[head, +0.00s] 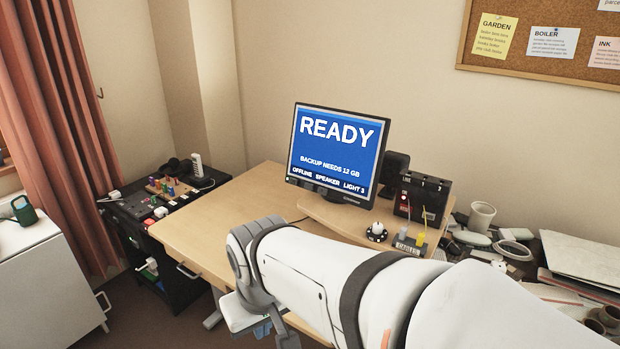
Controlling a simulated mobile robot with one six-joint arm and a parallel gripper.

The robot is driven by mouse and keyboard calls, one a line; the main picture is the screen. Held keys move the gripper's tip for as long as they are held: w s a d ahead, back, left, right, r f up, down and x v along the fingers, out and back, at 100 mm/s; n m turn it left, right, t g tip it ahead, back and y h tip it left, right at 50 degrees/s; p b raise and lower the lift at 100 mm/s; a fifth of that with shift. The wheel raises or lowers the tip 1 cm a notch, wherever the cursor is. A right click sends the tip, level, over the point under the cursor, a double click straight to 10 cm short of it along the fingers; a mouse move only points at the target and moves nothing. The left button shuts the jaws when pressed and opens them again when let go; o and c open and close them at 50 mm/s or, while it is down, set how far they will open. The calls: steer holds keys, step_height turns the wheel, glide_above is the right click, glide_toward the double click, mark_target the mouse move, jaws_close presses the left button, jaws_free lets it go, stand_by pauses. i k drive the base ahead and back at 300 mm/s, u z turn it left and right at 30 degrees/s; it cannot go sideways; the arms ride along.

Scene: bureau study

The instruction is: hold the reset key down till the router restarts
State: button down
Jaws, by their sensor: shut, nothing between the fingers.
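I cannot make out a router or a reset key for certain. A dark upright device (424,198) with small labels stands at the right end of the desk, but I cannot tell what it is. The monitor (338,152) on the desk reads READY, with smaller lines about a backup needing 12 GB, OFFLINE, SPEAKER and LIGHT 3. My arm crosses the lower middle of the head view and bends down at the desk's front edge.
The wooden desk (225,222) is bare on its left. A small holder (409,245) marked CABLES and a round dark base with a white knob (377,231) sit at its right. A black cart (155,215) with small items stands left. Clutter, including a white mug (481,216), fills the right.

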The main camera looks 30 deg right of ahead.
mark_target(403, 207)
steer(key=z, duration=1.75)
steer(key=k, duration=1.35)
steer(key=z, duration=0.55)
steer(key=i, duration=2.05)
steer(key=u, duration=0.85)
steer(key=i, duration=0.4)
steer(key=u, duration=0.4)
